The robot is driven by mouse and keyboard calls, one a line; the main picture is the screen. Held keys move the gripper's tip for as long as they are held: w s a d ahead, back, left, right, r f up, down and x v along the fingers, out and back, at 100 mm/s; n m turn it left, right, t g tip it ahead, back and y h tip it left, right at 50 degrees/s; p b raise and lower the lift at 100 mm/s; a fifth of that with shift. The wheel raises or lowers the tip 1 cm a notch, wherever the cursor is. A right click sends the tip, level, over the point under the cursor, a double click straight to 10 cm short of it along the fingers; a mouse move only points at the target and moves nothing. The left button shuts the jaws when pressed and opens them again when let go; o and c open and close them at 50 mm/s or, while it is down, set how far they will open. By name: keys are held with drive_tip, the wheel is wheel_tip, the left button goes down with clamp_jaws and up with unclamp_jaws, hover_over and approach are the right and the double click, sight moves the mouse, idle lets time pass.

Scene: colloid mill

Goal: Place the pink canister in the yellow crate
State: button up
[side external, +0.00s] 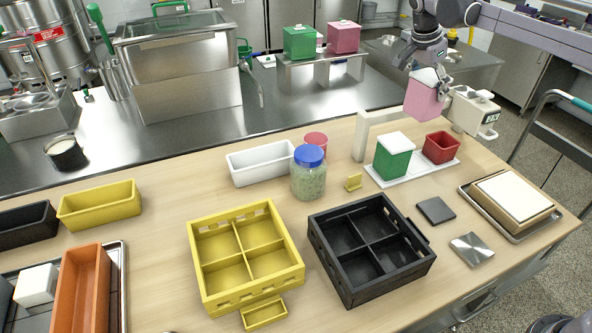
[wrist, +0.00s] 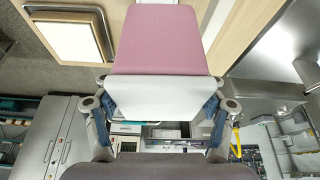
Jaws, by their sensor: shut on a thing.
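The pink canister (side external: 421,101), a box with a white lid, is held up in the air above the back right of the wooden table. My gripper (side external: 432,76) is shut on it near the lid. In the wrist view my gripper (wrist: 160,106) has a finger on each side of the white lid, and the pink body (wrist: 155,40) extends away from it. The yellow crate (side external: 246,257) stands at the front middle of the table. It has several compartments, and those I can see into look empty.
A black divided crate (side external: 371,249) stands right of the yellow crate. A jar with a blue lid (side external: 308,172), a green canister (side external: 393,156) on a white tray and a red bin (side external: 441,147) stand behind. Another pink canister (side external: 343,37) sits on the back shelf.

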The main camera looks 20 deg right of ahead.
drive_tip(key=s+a+f+n+t+y, duration=0.15)
drive_tip(key=a+n, duration=0.35)
drive_tip(key=a, duration=0.8)
drive_tip(key=s+a+n+t, duration=0.15)
drive_tip(key=a+n, duration=0.35)
drive_tip(key=a, duration=0.8)
drive_tip(key=s+a+f+n+t+y, duration=0.1)
drive_tip(key=s+a+n, duration=0.35)
drive_tip(key=a, duration=0.35)
drive_tip(key=s+a+f+n+y, duration=0.1)
drive_tip(key=s+a+n+y, duration=0.15)
drive_tip(key=s+a, duration=0.4)
drive_tip(key=shift+h, duration=0.3)
drive_tip(key=shift+s+a+f, duration=0.25)
drive_tip(key=shift+a+f, duration=1.55)
drive_tip(key=shift+a, duration=0.3)
drive_tip(key=shift+s+a+f, duration=0.2)
drive_tip(key=shift+a+f, duration=1.55)
drive_tip(key=shift+a, duration=0.4)
drive_tip(key=shift+s+a+f, duration=0.25)
drive_tip(key=shift+a+f, duration=1.55)
drive_tip(key=shift+a, duration=0.3)
drive_tip(key=shift+f, duration=0.1)
drive_tip(key=o, duration=1.7)
